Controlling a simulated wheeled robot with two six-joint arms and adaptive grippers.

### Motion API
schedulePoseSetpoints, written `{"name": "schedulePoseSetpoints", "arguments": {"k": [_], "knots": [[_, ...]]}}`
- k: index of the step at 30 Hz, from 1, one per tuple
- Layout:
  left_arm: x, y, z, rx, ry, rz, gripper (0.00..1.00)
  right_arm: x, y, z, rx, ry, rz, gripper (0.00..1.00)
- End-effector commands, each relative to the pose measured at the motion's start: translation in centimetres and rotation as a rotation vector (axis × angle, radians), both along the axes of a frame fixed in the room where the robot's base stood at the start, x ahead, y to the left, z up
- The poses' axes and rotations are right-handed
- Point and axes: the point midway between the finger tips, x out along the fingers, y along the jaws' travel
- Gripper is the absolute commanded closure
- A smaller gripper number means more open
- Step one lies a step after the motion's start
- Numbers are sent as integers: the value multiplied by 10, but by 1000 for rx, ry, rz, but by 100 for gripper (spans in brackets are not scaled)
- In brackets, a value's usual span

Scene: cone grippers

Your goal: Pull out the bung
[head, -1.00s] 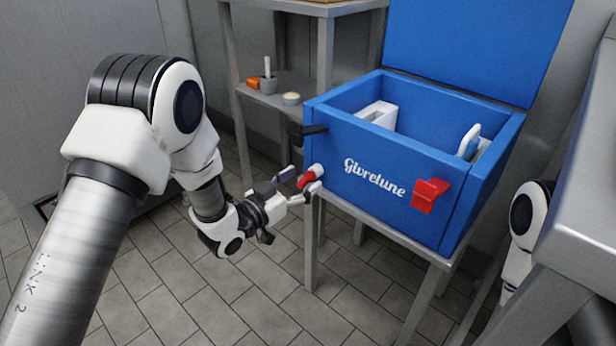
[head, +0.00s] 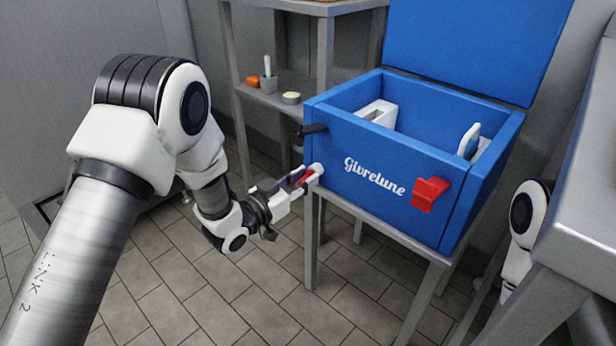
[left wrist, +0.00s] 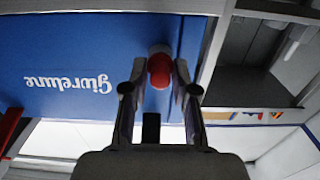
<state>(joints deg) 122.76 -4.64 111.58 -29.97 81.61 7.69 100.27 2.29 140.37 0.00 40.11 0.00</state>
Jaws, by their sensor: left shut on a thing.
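The blue cool box (head: 345,200) stands open on a metal stand, with "Givrelune" on its front. My left gripper (head: 303,179) is shut on the bung, one finger on each side. In the left wrist view the red bung (left wrist: 160,72) shows between the fingertips, in front of the white collar. The bung's inner end is hidden. My right gripper is not in view.
The blue lid (head: 460,45) stands raised behind the box. A red latch (head: 430,194) is on the front, and a black handle (head: 313,130) juts from the left end. A shelf (head: 265,98) with small items is behind. Tiled floor is clear below my left arm.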

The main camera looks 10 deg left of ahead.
Motion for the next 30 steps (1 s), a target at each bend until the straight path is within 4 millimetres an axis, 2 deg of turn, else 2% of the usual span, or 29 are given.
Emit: {"name": "schedulePoseSetpoints", "arguments": {"k": [10, 30], "knots": [[-1, 1, 0, 0, 0, 0, 89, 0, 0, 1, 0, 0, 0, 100], [-21, 15, 0, 0, 0, 0, 89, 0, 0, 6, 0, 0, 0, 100]]}}
